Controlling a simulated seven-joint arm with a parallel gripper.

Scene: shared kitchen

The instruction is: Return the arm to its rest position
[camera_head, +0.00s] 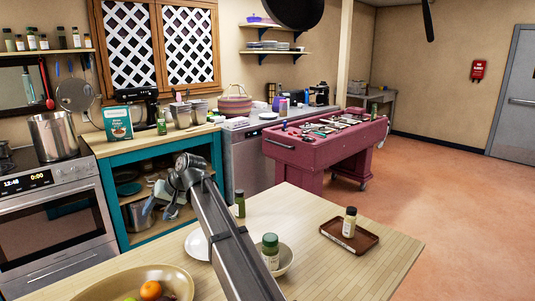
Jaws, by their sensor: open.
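My arm (232,245) reaches from the bottom middle of the head view up and left, over the near wooden table. Its far end bends down in front of the teal shelf unit. My gripper (160,211) hangs there with its fingers apart, small and hard to separate from the cookware behind it. I see nothing held between the fingers.
The table (355,268) carries a fruit bowl (101,287), a plate (196,246), a green-capped jar (270,252) by a small bowl, a green bottle (239,204), and a brown tray (336,233) with a jar (349,221). Floor at right is clear.

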